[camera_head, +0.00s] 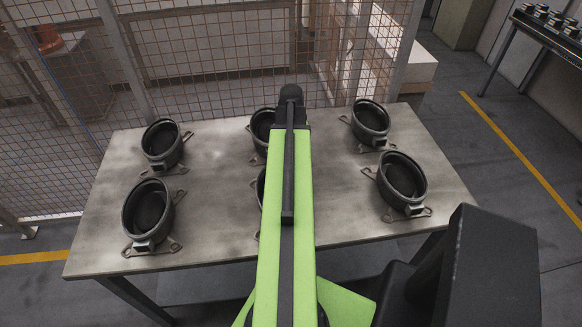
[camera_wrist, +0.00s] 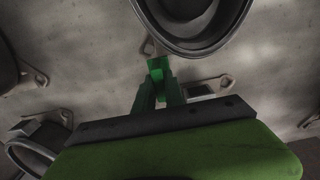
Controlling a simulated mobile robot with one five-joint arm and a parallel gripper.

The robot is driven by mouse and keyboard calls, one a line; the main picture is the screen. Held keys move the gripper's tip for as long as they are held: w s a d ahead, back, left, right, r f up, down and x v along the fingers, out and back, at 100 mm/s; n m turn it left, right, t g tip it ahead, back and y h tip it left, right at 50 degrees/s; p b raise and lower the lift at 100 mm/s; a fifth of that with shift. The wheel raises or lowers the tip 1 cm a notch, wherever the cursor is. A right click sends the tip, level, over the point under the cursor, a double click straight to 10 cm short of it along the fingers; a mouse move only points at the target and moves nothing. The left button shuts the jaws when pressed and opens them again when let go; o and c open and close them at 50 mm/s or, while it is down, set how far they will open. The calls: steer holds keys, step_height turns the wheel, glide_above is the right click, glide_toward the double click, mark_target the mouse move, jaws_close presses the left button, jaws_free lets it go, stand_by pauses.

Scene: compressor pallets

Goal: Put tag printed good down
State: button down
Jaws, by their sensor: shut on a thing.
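In the wrist view my gripper (camera_wrist: 158,80) has green fingers close together, shut on a small bright green piece (camera_wrist: 157,66) at their tips. This looks like the tag; no print on it can be read. The tips are just below the rim of a dark round compressor housing (camera_wrist: 195,22), near one of its bracket feet (camera_wrist: 148,46). I cannot tell whether the tag touches the housing or table. In the head view my arm hides the gripper and tag, and partly covers the middle housings.
Several dark compressor housings, such as the front left one (camera_head: 147,212) and the front right one (camera_head: 402,182), stand on a metal table (camera_head: 215,205). Bare tabletop lies between them. A wire mesh fence (camera_head: 210,50) stands behind. Another table (camera_head: 545,32) is far right.

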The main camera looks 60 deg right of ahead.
step_height(320, 180, down, 4)
steer(key=b, duration=0.4)
steer(key=shift+f, duration=0.2)
steer(key=shift+r, duration=0.25)
steer(key=shift+f, duration=0.2)
steer(key=c, duration=1.4)
jaws_free()
steer(key=shift+r, duration=0.1)
step_height(320, 180, up, 12)
steer(key=p, duration=1.2)
steer(key=shift+r, duration=0.25)
steer(key=shift+f, duration=0.15)
steer(key=shift+w+a, duration=0.1)
